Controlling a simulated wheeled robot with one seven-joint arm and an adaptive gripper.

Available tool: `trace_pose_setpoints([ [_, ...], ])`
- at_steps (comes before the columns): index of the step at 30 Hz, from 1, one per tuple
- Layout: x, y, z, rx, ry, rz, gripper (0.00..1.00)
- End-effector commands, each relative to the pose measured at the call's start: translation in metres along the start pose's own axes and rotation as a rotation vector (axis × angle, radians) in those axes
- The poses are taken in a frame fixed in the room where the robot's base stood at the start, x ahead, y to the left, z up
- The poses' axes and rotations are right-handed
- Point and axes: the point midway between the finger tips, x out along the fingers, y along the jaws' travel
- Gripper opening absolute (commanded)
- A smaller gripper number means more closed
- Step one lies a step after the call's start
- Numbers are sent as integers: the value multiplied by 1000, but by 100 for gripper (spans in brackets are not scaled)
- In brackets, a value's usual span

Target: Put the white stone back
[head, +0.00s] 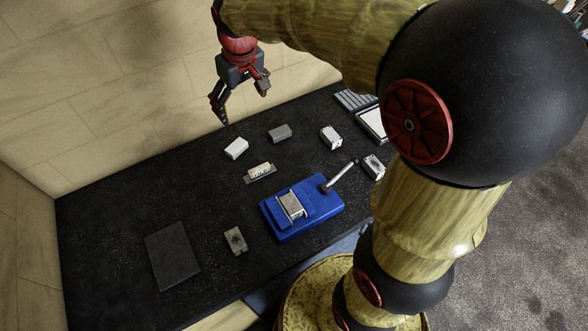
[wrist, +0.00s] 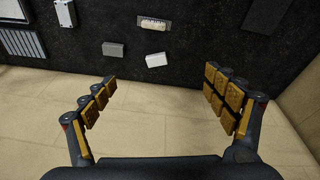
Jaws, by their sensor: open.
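A plain white block (head: 236,148), which looks like the white stone, lies on the dark table near its back edge. It also shows in the wrist view (wrist: 156,60), just beyond the space between the fingertips. My gripper (head: 241,102) is open and empty, raised above and behind the white block. In the wrist view my gripper's fingers (wrist: 160,80) stand wide apart, with nothing between them. A grey block (head: 280,132) lies to the right of the white one. A pale block with dark marks sits on a small grey holder (head: 260,178) in front of them.
A blue fixture (head: 325,212) with a lever holds a metallic block at the table's front. Marked blocks (head: 331,137) and (head: 373,166) lie on the right, a worn block (head: 235,241) in front. A dark flat plate (head: 172,256) lies left. A tile wall (head: 90,100) stands behind.

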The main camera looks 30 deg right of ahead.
Motion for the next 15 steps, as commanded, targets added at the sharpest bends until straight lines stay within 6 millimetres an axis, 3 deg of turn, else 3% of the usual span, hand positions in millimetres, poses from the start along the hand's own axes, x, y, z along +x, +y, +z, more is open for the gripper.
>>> trace_pose_setpoints([
  [6,-44,-11,55,45,60,10,86],
  [15,-78,-26,135,108,138,19,86],
])
